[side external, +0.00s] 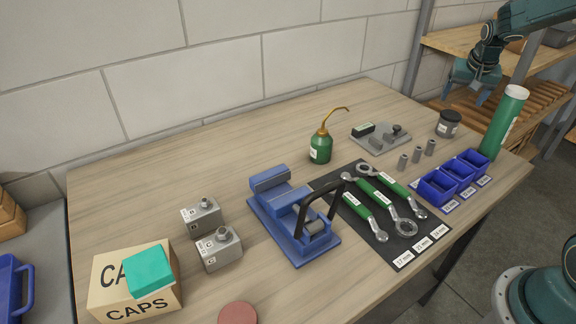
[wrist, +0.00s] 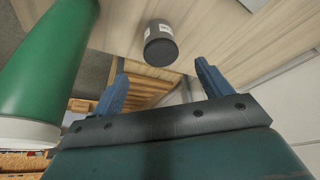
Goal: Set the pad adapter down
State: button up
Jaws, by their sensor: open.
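My gripper (side external: 470,92) is at the upper right in the side view, raised above the far right end of the bench. In the wrist view its two blue fingers (wrist: 160,80) stand apart with nothing held between them. I cannot tell for sure which thing is the pad adapter. A grey plate (side external: 368,145) at the back of the bench carries a green block and small grey pieces. Several grey cylindrical sockets (side external: 416,154) stand upright to its right, apart from my gripper.
A green cylinder (side external: 503,125) and dark jar (side external: 448,124) stand near my gripper; both show in the wrist view (wrist: 45,65) (wrist: 160,47). Blue bins (side external: 438,190), wrenches on a dark mat (side external: 352,218), a blue vise (side external: 290,230) and oil can (side external: 320,148) occupy the bench. The back left is clear.

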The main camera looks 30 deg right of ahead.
jog(key=s+a+r+n+t+y, duration=0.15)
jog(key=s+a+r, duration=0.35)
jog(key=a, duration=0.5)
jog(key=s+a+r+n, duration=0.25)
jog(key=a+r, duration=0.35)
jog(key=a, duration=0.3)
jog(key=s+a+n+t+y, duration=0.1)
jog(key=s+a+n, duration=0.5)
jog(key=s+a, duration=0.7)
jog(key=s+y, duration=0.1)
jog(key=s, duration=0.2)
jog(key=shift+s+a+f, duration=0.15)
jog(key=shift+s+a, duration=0.05)
jog(key=shift+s, duration=0.1)
